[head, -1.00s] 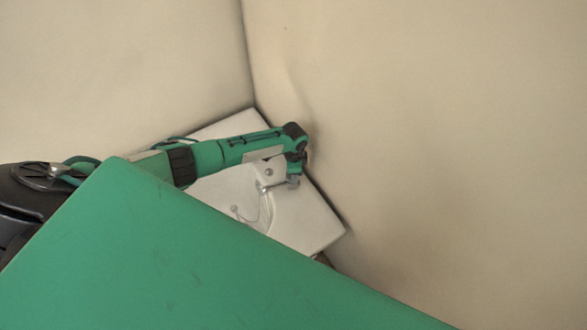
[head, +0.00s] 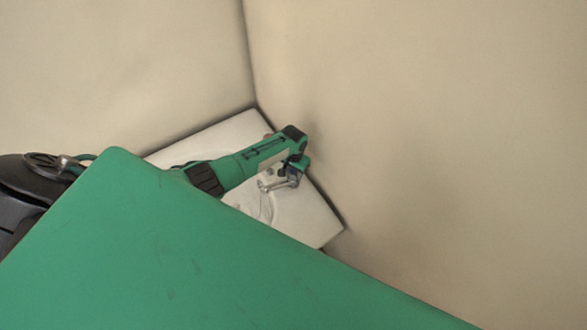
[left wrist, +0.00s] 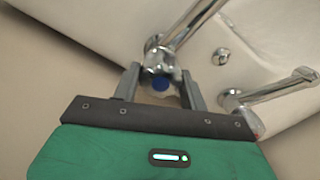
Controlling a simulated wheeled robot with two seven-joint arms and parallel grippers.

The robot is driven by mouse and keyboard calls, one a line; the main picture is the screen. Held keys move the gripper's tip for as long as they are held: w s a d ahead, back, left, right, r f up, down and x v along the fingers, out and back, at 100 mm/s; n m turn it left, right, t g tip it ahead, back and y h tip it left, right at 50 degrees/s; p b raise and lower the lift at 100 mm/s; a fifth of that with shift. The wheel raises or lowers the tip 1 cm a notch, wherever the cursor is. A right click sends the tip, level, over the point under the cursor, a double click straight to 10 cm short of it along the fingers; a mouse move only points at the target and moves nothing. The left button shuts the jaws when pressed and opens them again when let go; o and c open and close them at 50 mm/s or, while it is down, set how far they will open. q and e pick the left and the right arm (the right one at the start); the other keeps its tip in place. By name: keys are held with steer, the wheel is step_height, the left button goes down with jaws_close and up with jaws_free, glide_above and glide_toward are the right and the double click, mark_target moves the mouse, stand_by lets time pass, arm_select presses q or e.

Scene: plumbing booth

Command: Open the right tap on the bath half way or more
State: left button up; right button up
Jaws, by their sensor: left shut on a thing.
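The white bath (head: 318,215) stands in the corner, its near part hidden in the head view. A chrome tap with a blue cap (left wrist: 160,83) is between the fingers of my left gripper (left wrist: 161,87) in the left wrist view. The gripper is shut on this tap's handle. In the head view the same tap's chrome spout (head: 279,184) shows just below my left gripper (head: 292,172). A second chrome tap (left wrist: 270,92) with a touch of red is to the right in the left wrist view, apart from the fingers. How far either tap is turned cannot be told. My right gripper is not in view.
Two plain beige walls meet behind the bath. The right wall (head: 420,150) runs close beside the gripper. A small round chrome fitting (left wrist: 221,56) sits on the bath between the taps.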

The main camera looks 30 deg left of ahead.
arm_select(q)
steer(key=shift+w+r+n+p, duration=0.1)
steer(key=shift+n+p, duration=0.2)
steer(key=shift+n, duration=0.6)
steer(key=o, duration=1)
step_height(320, 180, up, 14)
